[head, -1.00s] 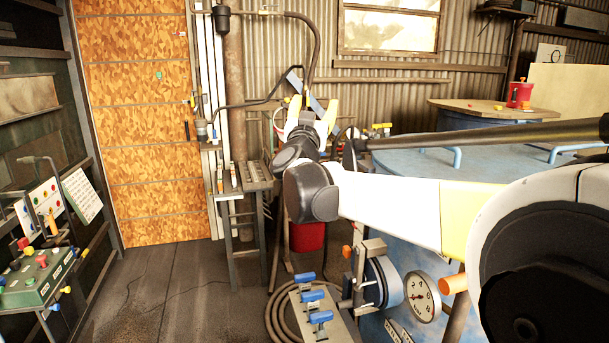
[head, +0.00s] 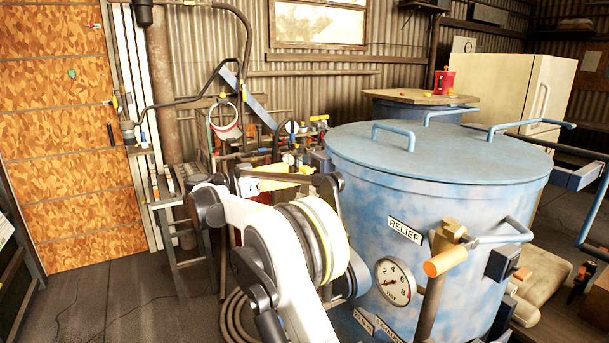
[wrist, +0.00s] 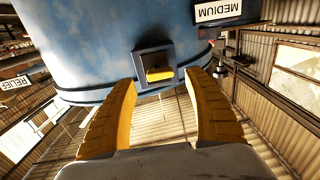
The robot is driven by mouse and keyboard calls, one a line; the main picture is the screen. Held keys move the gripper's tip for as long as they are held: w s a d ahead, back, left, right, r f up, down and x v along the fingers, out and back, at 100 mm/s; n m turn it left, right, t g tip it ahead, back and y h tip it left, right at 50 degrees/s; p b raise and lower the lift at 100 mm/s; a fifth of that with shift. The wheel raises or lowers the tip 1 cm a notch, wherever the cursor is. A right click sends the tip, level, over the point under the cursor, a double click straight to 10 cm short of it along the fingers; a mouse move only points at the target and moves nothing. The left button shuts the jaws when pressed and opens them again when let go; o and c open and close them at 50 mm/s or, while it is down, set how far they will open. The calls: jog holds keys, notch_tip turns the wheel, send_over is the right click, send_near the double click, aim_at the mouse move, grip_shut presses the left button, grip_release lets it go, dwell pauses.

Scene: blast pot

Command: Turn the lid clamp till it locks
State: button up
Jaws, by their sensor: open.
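The big blue pot (head: 435,225) stands at centre right with its round lid (head: 430,150) on top. In the wrist view, which looks upside down, a dark square fitting with a yellow handle (wrist: 159,75) sits on the pot wall near the rim. It may be the lid clamp; I cannot tell for sure. My gripper (wrist: 160,80) is open, its two yellow fingers on either side of this fitting, with contact unclear. In the head view my gripper (head: 280,178) is at the pot's left side, partly hidden by my arm. Whether the clamp is locked does not show.
An orange-tipped handle (head: 446,261), a pressure gauge (head: 395,282) and a RELIEF label (head: 404,231) are on the pot's front. A MEDIUM label (wrist: 218,10) is near the fitting. A hose (head: 236,315) coils on the floor; open floor lies left.

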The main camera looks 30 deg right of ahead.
aim_at(302, 170)
jog(key=shift+w+d+b, duration=0.1)
jog(key=shift+d+b, duration=0.4)
jog(key=shift+d, duration=1.8)
jog(key=c, duration=1.2)
jog(key=shift+r, duration=0.1)
